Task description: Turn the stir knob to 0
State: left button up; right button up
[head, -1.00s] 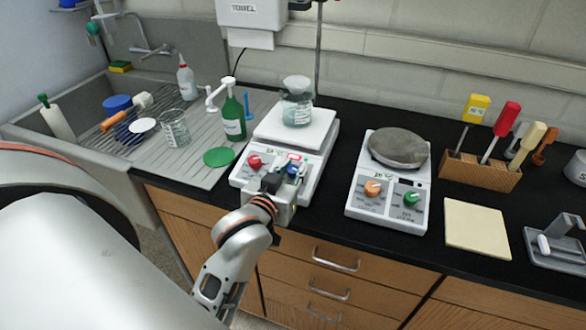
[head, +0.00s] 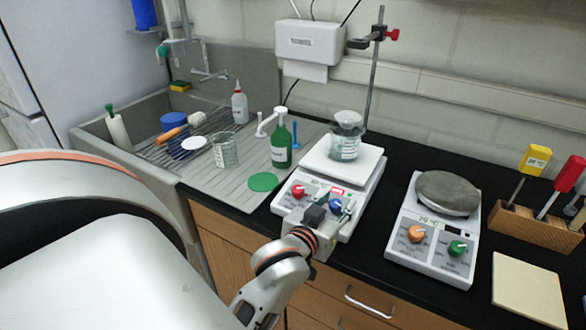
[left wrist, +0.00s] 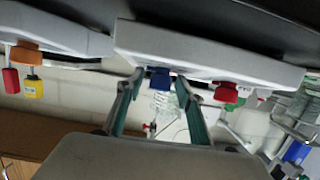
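The left stirrer hotplate (head: 291,203) is a white unit with a red knob (head: 298,191) and a blue knob (head: 335,205) on its front panel. A glass beaker (head: 345,143) stands on its white top. My left gripper (head: 326,212) is at this panel, by the blue knob. In the left wrist view, my left gripper (left wrist: 159,80) is open, its two green-grey fingers apart on either side of the blue knob (left wrist: 160,78). A gap seems to show at each side. The red knob (left wrist: 227,92) is beside it. The knob labels are too small to read. My right gripper is not in view.
A second hotplate (head: 405,267) with orange and green knobs stands to the right. A green bottle (head: 281,147), a green disc (head: 263,182) and the sink are to the left. A pale pad (head: 527,290) and a wooden tool block (head: 537,228) are at right.

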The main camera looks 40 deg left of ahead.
pick_arm(q)
jog(key=shift+m+h, duration=0.5)
jog(key=shift+h, duration=0.1)
jog(key=shift+m+h, duration=1.5)
jog(key=shift+h, duration=0.1)
jog(key=shift+m+g+h, duration=0.6)
jog(key=shift+m+h, duration=1.7)
jog(key=shift+h, duration=0.1)
jog(key=shift+m+g+h, duration=1)
jog(key=shift+m+h, duration=0.4)
jog(key=shift+m, duration=0.2)
jog(key=shift+m, duration=0.3)
jog(key=shift+m+g+h, duration=0.7)
jog(key=shift+g+h, duration=0.1)
jog(key=shift+m+g+h, duration=0.7)
jog(key=shift+m+g, duration=0.5)
jog(key=shift+m, duration=0.1)
